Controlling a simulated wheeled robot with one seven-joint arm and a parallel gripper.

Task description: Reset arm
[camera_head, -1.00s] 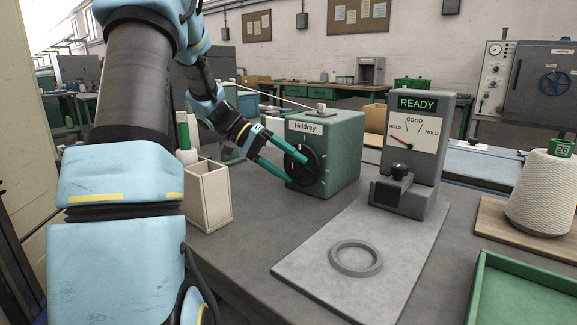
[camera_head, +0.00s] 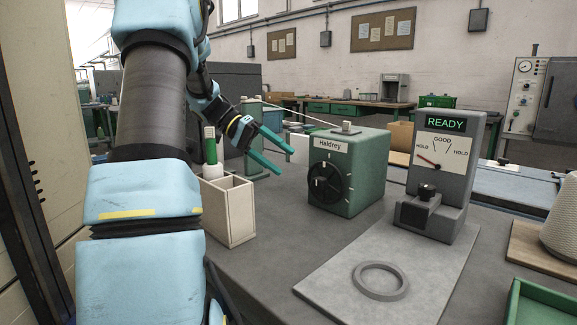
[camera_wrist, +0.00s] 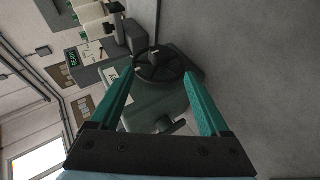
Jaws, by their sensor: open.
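My gripper (camera_head: 279,156) is open and empty, with its two green fingers apart. It hangs in the air to the left of the green Haldrey box (camera_head: 368,173). The box has a black round dial (camera_head: 329,184) on its front, and a gap shows between the fingers and the dial. In the wrist view my gripper (camera_wrist: 165,75) also shows open, with the dial (camera_wrist: 160,62) beyond the fingertips and nothing held between them.
A cream open box (camera_head: 228,212) stands below my arm, with a green-and-white item (camera_head: 211,150) beside it. A grey gauge (camera_head: 440,165) reads READY. A grey ring (camera_head: 380,281) lies on the pale plate (camera_head: 335,265). A green tray (camera_head: 540,305) and a yarn cone (camera_head: 562,222) are at right.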

